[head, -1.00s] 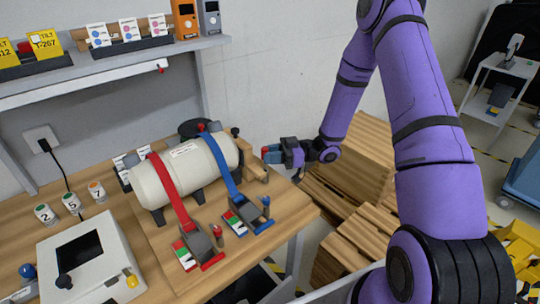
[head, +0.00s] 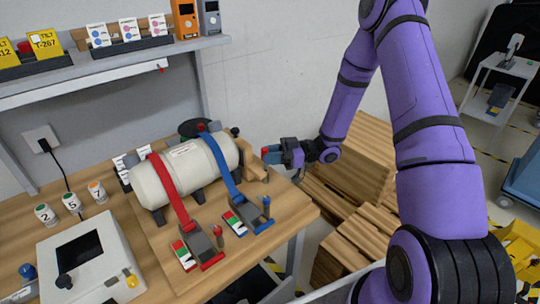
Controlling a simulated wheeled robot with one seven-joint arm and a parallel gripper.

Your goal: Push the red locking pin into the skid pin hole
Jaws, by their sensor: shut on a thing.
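My gripper (head: 275,154) reaches in from the right and points left, at the right end of the wooden skid (head: 251,160) beside the white tank (head: 202,160). A small red end, seemingly the red locking pin (head: 265,150), shows at its fingertips. The fingers are close around it, and most of the pin is hidden. The pin hole itself is not visible from here. I cannot tell whether the pin is inside the hole or only against the wood.
A red strap (head: 170,188) and a blue strap (head: 219,160) cross the tank, with ratchets in front. A control box (head: 92,260) stands at the front left. Stacked pallets (head: 362,170) lie below my forearm at right.

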